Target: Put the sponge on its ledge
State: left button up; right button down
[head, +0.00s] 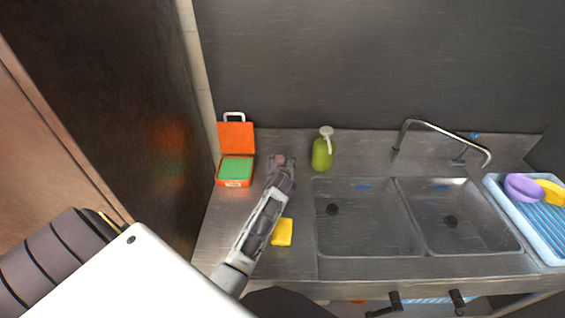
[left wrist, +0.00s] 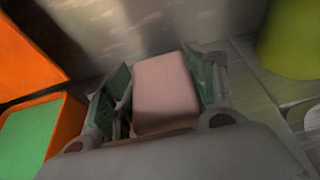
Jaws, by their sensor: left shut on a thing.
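My left gripper (head: 283,160) is at the back of the steel counter, between an orange box and a green bottle. In the left wrist view the left gripper (left wrist: 165,92) is shut on a pinkish block (left wrist: 166,85), which looks like a sponge. Its underside is hidden, so I cannot tell whether it touches the surface. A steel ledge (head: 365,150) runs along the wall behind the sinks. A yellow sponge-like block (head: 282,232) lies on the counter beside my left forearm. My right gripper is not in view.
The open orange box (head: 235,183) with a green pad (head: 236,168) stands left of the gripper, the green pump bottle (head: 322,154) right of it. Two sink basins (head: 365,218), a tap (head: 430,124) and a blue rack (head: 540,225) with bowls lie further right. The counter's front left is clear.

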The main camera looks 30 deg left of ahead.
pick_arm(q)
jog(key=shift+f, duration=0.1)
jog(key=o, duration=0.8)
jog(key=shift+o, duration=0.2)
jog(key=shift+v, duration=6.05)
